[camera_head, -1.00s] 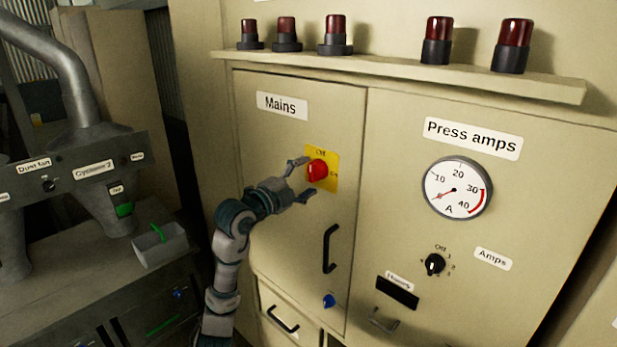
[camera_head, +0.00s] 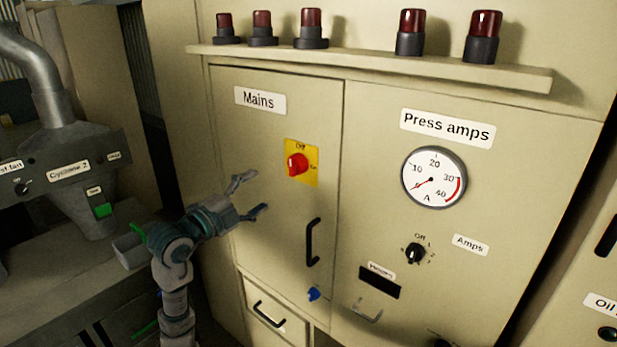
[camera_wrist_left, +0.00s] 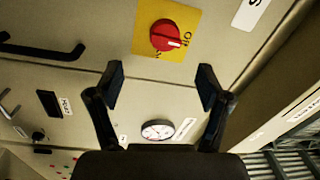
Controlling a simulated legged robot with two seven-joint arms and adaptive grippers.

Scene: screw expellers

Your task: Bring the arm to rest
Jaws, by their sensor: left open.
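My left gripper (camera_head: 250,197) is open and empty in front of the beige cabinet door, below and left of the red mains switch (camera_head: 297,164). The switch sits on a yellow plate under the "Mains" label (camera_head: 260,100). The gripper stands apart from the switch. In the left wrist view the two fingers (camera_wrist_left: 160,88) are spread with nothing between them, and the red switch (camera_wrist_left: 166,36) shows beyond them. My right gripper is not in view.
A black door handle (camera_head: 313,242) and a blue knob (camera_head: 313,294) are right of and below the gripper. A shelf (camera_head: 380,67) with red lamps runs above. The press amps gauge (camera_head: 434,177) is at the right. A grey cyclone machine (camera_head: 75,170) stands at the left.

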